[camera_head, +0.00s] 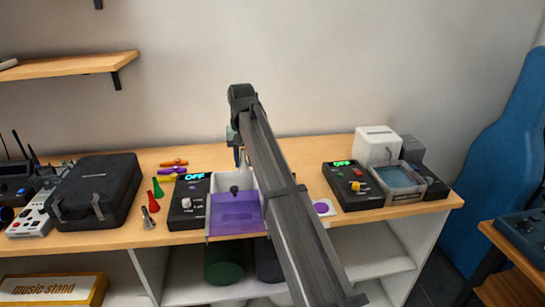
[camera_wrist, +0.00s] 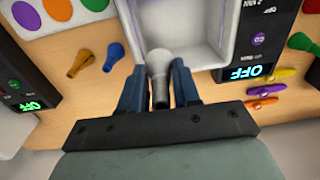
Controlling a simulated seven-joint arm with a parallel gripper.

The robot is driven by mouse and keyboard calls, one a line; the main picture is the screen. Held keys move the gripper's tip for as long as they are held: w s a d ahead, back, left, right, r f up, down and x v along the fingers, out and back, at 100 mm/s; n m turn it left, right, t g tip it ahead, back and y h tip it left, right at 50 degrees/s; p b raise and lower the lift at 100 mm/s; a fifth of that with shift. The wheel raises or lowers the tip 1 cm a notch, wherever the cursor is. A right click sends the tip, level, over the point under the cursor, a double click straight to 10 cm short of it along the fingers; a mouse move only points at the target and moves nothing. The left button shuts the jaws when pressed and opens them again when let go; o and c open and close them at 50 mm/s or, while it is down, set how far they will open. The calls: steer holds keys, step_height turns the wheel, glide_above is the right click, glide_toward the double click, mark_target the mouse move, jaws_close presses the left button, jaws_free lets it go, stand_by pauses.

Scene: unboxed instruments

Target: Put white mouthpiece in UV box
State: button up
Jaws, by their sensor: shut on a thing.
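My gripper (camera_wrist: 159,88) is shut on the white mouthpiece (camera_wrist: 160,68), which looks pale grey in the wrist view and sits between the two blue fingers. The UV box is open, with a white inside (camera_wrist: 182,28) and a purple see-through lid (camera_head: 236,212) at its front in the head view. Its black panel (camera_head: 189,203) reads OFF. The mouthpiece's wide end overlaps the box's back rim in the wrist view; I cannot tell its height above it. In the head view my arm hides part of the box, and the gripper (camera_head: 238,152) shows just behind it.
Several kazoos (camera_head: 173,168) and red and green mouthpieces (camera_head: 157,188) lie left of the box. Blue and orange mouthpieces (camera_wrist: 110,56) lie on its other side. A black case (camera_head: 95,190) stands farther left. A second device (camera_head: 355,185) with a clear-lidded bin stands right.

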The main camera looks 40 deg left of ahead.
steer(key=shift+s+a+r+m, duration=0.2)
steer(key=shift+s+m, duration=0.55)
steer(key=shift+s, duration=0.25)
steer(key=shift+s+a+r+m, duration=0.1)
steer(key=shift+s+a+m, duration=0.1)
steer(key=shift+s+m, duration=0.7)
steer(key=shift+s+f, duration=0.1)
steer(key=shift+f, duration=5.35)
steer(key=shift+f, duration=0.45)
steer(key=o, duration=1.1)
step_height(320, 180, up, 14)
